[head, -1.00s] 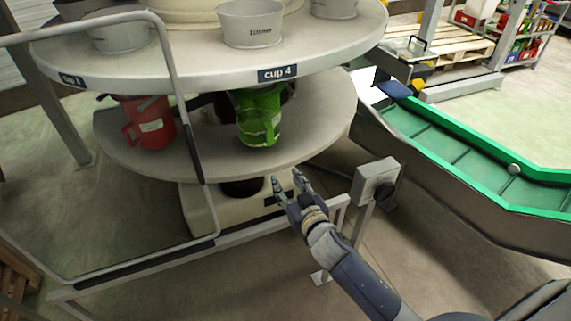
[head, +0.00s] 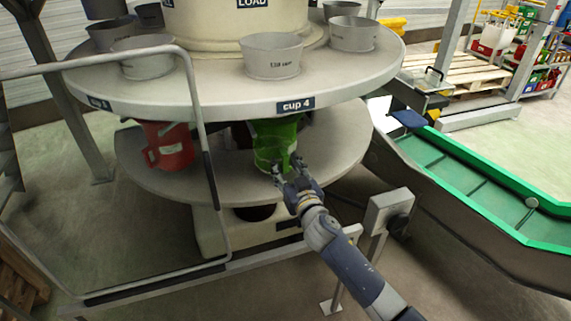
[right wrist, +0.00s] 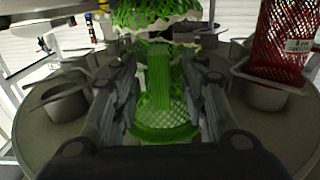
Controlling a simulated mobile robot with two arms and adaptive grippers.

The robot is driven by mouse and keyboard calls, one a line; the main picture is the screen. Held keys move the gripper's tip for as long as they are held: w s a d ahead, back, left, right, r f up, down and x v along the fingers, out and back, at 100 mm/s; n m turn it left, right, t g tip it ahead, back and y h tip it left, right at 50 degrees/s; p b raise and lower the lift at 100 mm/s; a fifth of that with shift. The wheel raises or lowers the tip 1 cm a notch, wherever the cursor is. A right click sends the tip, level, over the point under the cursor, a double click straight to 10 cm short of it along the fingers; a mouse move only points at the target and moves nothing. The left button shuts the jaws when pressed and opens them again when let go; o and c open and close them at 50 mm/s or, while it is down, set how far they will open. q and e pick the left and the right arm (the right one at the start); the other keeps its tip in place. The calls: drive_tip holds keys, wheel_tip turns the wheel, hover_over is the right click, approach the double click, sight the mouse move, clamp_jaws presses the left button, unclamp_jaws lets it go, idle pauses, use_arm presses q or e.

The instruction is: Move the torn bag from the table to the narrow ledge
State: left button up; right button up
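A green net bag (head: 274,140) hangs under the upper round table (head: 340,92) at the "cup 4" label. It also shows in the right wrist view (right wrist: 152,18), with ragged white edges across the mesh that look like a tear. My right gripper (head: 290,172) is at the bag's lower right in the head view. In the right wrist view its fingers (right wrist: 160,85) are apart, one on each side of the green mesh. I cannot tell whether they touch it. My left gripper is not in view. I cannot tell which surface is the narrow ledge.
A red net bag (head: 170,147) hangs left of the green one. The lower round shelf (head: 335,150) is just beneath. A bent guard rail (head: 207,165) stands at left, a grey switch box (head: 388,210) at right. A green-edged conveyor (head: 470,190) runs along the right.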

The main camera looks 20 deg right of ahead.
drive_tip(key=shift+w, duration=0.45)
drive_tip(key=c, duration=0.9)
clamp_jaws()
drive_tip(key=shift+r, duration=0.2)
